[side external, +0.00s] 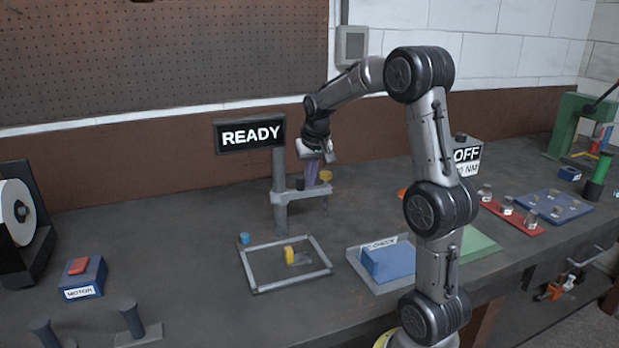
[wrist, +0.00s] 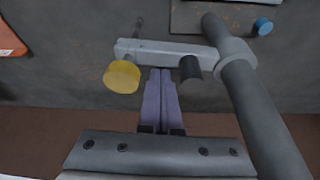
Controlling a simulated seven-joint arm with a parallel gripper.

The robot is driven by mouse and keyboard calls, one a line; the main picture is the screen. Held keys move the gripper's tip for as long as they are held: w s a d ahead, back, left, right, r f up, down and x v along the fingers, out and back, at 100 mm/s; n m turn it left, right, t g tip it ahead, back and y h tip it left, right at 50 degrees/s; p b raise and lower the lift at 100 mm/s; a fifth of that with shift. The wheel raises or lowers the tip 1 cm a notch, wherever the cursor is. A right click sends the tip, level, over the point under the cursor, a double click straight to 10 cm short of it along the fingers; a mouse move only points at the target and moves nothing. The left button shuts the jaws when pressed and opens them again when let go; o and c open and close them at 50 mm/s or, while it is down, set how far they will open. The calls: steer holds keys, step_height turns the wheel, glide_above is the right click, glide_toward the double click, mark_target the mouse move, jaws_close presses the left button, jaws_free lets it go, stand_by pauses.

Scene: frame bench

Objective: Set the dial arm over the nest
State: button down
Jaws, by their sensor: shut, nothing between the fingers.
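The dial arm (side external: 305,193) is a grey bar that sticks out to the right from an upright post (side external: 281,215), with a yellow knob (side external: 325,177) near its free end and a dark peg (side external: 299,184) nearer the post. The likely nest is the small grey fixture with a yellow block (side external: 289,253) inside a grey frame (side external: 291,289) in front; the bar is behind it. My gripper (side external: 312,180) is shut and empty at the bar. In the wrist view its purple fingertips (wrist: 160,73) lie beside the bar (wrist: 165,50), between knob and peg; contact is unclear.
A READY sign (side external: 250,134) tops the post. A small blue cylinder (side external: 244,238) stands at the frame's back left corner. A blue CHECK block (side external: 388,262) sits right of the frame. A motor button box (side external: 85,279) is at left.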

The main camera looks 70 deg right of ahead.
mark_target(314, 190)
steer(key=shift+s+a+m, duration=0.2)
steer(key=shift+m, duration=0.1)
steer(key=shift+s+a+m, duration=0.1)
steer(key=shift+s+m, duration=0.05)
steer(key=shift+m, duration=0.15)
steer(key=shift+s+a+m+g+h, duration=0.15)
steer(key=shift+s+a+m+g, duration=0.2)
steer(key=shift+a+m, duration=0.35)
steer(key=shift+s+a+m+g+h, duration=0.15)
steer(key=shift+s+a+m+g, duration=0.2)
steer(key=shift+m, duration=0.55)
steer(key=a+m+g, duration=0.3)
steer(key=a+m, duration=0.6)
steer(key=m, duration=0.2)
steer(key=shift+w+m, duration=0.2)
steer(key=shift+m, duration=0.1)
steer(key=shift+a, duration=0.1)
